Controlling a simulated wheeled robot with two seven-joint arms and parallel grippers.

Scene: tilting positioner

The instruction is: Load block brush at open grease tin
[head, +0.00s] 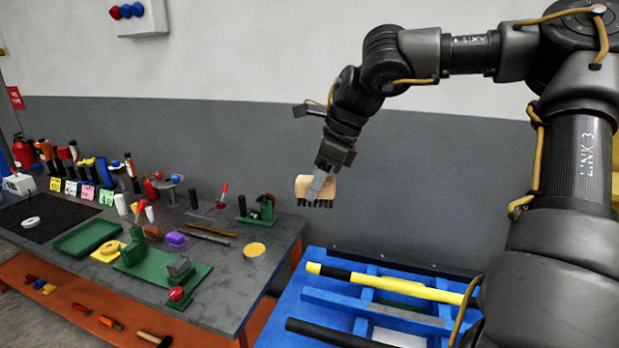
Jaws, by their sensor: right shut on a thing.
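The block brush (302,187) has a tan wooden block with dark bristles pointing down. My right gripper (320,186) is shut on it and holds it in the air, to the right of the workbench's right edge. A round tin with a pale yellow top face (254,249), which looks like the open grease tin, sits on the bench near its right end. It is lower and to the left of the brush, clearly apart from it. My left gripper is out of view.
The grey workbench (222,306) carries a green fixture with a red ball (176,294), a green tray (87,237) and another green clamp (258,210). A blue frame with yellow and black bars (290,315) stands at the lower right. Bare bench surrounds the tin.

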